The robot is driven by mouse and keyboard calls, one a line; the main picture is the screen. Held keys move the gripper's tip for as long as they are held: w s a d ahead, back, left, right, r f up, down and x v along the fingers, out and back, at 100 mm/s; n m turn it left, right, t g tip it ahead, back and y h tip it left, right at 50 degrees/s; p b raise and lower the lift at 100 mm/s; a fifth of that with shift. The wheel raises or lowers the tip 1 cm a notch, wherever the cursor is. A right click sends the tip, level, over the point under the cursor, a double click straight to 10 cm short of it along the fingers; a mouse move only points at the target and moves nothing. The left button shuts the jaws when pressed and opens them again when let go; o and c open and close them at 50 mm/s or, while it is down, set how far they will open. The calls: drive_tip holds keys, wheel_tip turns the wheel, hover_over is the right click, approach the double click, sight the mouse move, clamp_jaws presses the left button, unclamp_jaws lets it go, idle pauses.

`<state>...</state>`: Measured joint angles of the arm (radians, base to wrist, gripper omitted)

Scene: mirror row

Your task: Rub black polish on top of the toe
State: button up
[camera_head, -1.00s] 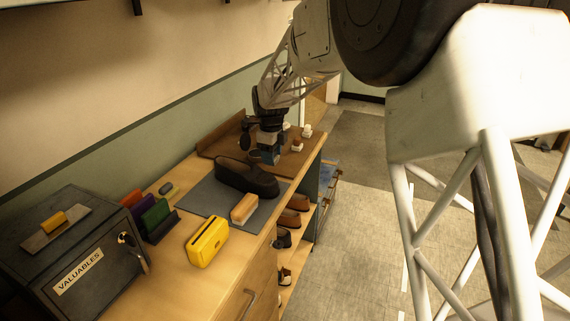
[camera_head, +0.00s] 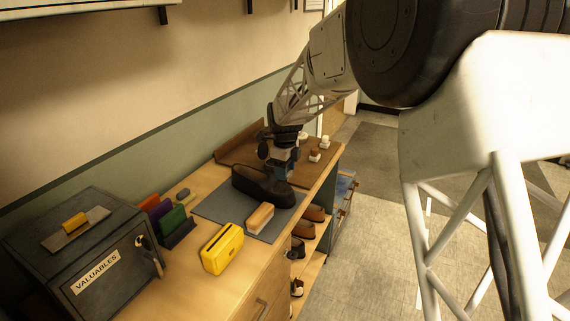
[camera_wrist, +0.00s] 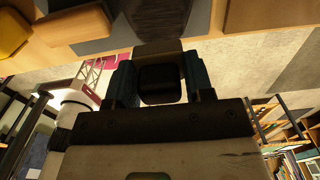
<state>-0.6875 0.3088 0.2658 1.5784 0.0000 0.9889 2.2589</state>
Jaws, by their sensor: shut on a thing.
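A black shoe (camera_head: 250,186) lies on a grey mat (camera_head: 215,208) on the wooden bench, its toe towards the right. It also shows, cut off, at the top of the wrist view (camera_wrist: 160,10). My gripper (camera_head: 284,168) is just above and behind the toe end in the head view. In the wrist view my gripper (camera_wrist: 153,85) is shut on a dark block (camera_wrist: 160,82) with a brownish far edge. Whether the block touches the shoe cannot be told. The toe's upper surface is partly hidden by the gripper.
A wooden-backed brush (camera_head: 260,217) lies on the mat in front of the shoe. A yellow box (camera_head: 222,249), coloured upright holders (camera_head: 172,222) and a dark safe (camera_head: 85,255) stand to the left. Small jars (camera_head: 315,156) stand behind. Shoes (camera_head: 315,213) sit on shelves below the bench edge.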

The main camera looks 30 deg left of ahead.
sight(282, 186)
drive_tip(key=shift+f, duration=1.95)
drive_tip(key=shift+w+d+f, duration=0.1)
drive_tip(key=shift+w+f, duration=0.25)
drive_tip(key=shift+w, duration=0.2)
drive_tip(key=shift+w+f, duration=0.2)
drive_tip(key=shift+w, duration=0.55)
drive_tip(key=shift+w+d+r, duration=0.1)
drive_tip(key=shift+w+d, duration=0.05)
drive_tip(key=shift+w, duration=0.6)
drive_tip(key=shift+a, duration=0.5)
drive_tip(key=shift+s+a+r, duration=0.1)
drive_tip(key=shift+s, duration=1.25)
drive_tip(key=shift+s+a, duration=0.15)
drive_tip(key=shift+s, duration=0.5)
drive_tip(key=shift+a, duration=0.55)
drive_tip(key=shift+w+d, duration=0.15)
drive_tip(key=shift+w, duration=0.35)
drive_tip(key=shift+w+d, duration=0.1)
drive_tip(key=shift+w, duration=1.45)
wheel_tip(282, 186, up, 8)
